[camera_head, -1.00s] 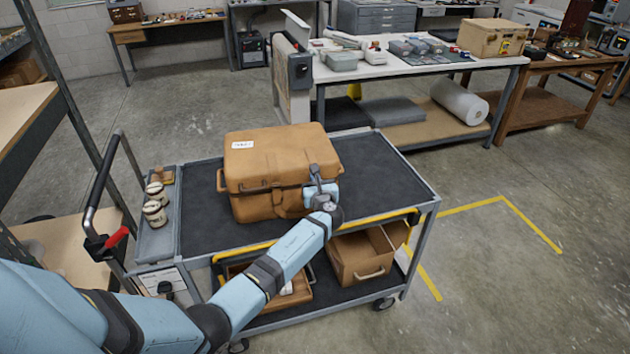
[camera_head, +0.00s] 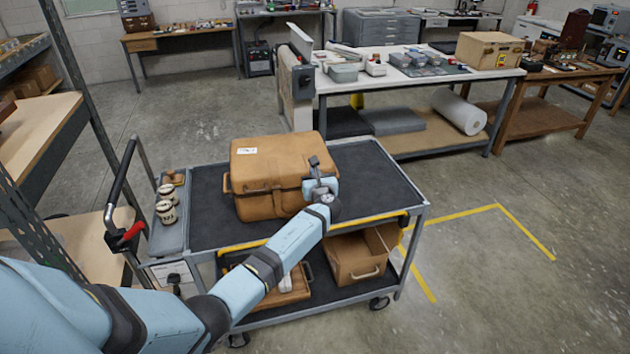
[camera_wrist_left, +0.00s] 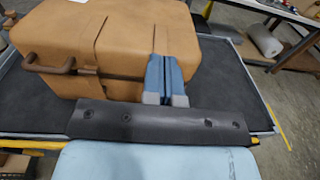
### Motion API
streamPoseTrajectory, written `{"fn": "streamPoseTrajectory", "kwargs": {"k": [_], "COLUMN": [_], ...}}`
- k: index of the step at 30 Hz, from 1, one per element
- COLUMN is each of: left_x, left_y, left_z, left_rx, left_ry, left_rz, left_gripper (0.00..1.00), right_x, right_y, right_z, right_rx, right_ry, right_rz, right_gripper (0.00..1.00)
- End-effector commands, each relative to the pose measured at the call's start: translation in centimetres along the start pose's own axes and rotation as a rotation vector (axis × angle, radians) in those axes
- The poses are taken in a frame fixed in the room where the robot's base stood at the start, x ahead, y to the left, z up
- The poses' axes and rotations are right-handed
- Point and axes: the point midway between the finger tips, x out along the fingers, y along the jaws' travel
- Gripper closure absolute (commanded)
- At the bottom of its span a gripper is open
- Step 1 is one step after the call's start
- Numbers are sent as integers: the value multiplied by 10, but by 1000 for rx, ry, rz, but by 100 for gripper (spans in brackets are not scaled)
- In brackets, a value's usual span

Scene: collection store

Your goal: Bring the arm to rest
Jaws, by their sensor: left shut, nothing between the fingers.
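My left arm reaches in from the left over the cart in the head view. Its gripper (camera_head: 317,168) is shut and empty, at the front right part of the tan case. In the left wrist view the two blue fingers (camera_wrist_left: 166,78) are together in front of the case, and I cannot tell whether they touch it. The tan case (camera_head: 262,178) stands closed on the cart's top shelf, with a white label on its lid. It also fills the upper left of the left wrist view (camera_wrist_left: 100,45). My right gripper is not in view.
The cart (camera_head: 375,172) has free dark shelf to the right of the case. Two small jars (camera_head: 166,211) stand in its side tray. An open tan box (camera_head: 355,262) sits on its lower shelf. A shelf rack (camera_head: 40,150) is close on the left; a white worktable (camera_head: 400,82) stands behind.

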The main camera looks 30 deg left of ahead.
Motion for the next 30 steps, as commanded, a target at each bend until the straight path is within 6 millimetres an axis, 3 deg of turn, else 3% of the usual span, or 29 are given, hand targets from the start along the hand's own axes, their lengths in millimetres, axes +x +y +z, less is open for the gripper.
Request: {"fn": "streamPoseTrajectory", "kwargs": {"k": [9,11,14,17,21,25,30], "left_x": [1,-6,-32,-79,-164,-250,-359], "left_y": [-1,1,6,16,36,58,91], "left_z": [2,-8,-43,-92,-155,-192,-207], "left_rx": [-10,-47,-187,-433,-861,-1271,-1795], "left_ry": [6,28,109,253,512,762,1064], "left_rz": [-5,-18,-59,-105,-113,-36,194], "left_gripper": [100,100,100,100,100,100,100], "right_x": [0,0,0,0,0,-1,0], "right_y": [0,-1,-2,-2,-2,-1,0], "right_z": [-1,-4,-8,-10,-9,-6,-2], "right_rx": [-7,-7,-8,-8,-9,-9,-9], "right_ry": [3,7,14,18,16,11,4], "right_rz": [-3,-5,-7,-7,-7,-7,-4], "right_gripper": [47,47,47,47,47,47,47]}}
